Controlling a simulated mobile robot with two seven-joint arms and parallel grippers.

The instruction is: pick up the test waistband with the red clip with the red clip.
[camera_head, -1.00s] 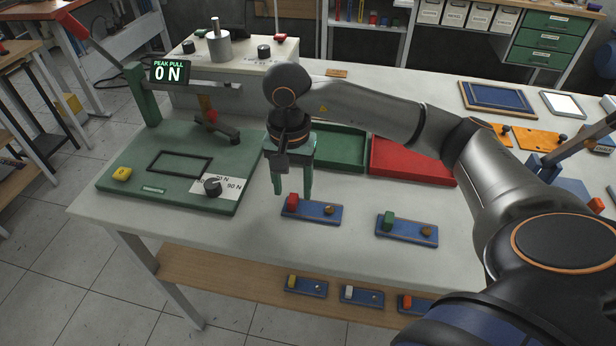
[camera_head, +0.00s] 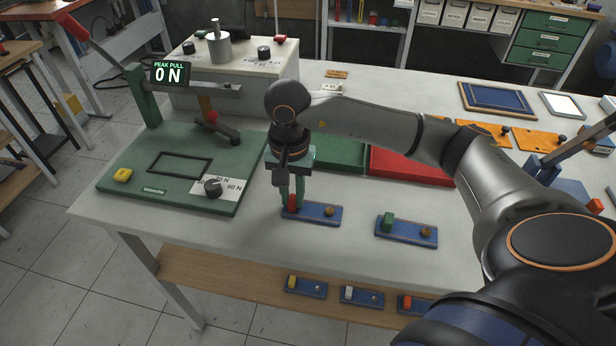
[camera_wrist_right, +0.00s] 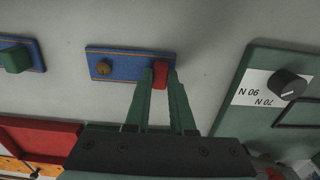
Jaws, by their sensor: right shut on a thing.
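The test waistband with the red clip lies flat on the white table as a blue strip (camera_head: 316,213). It has the red clip (camera_head: 292,202) at its left end and a brown round knob at its right end. My right gripper (camera_head: 292,204) points down over that end and is shut on the red clip. In the right wrist view the green fingers stand on both sides of the red clip (camera_wrist_right: 160,75), and the blue strip (camera_wrist_right: 128,65) extends left from it. The fingers partly hide the clip in the head view. My left gripper is not in view.
A similar blue strip with a green clip (camera_head: 407,229) lies to the right. Green (camera_head: 342,153) and red (camera_head: 408,166) trays are behind. A green test rig (camera_head: 170,195) with a dial and display stands at left. More strips lie on the lower wooden shelf (camera_head: 250,279).

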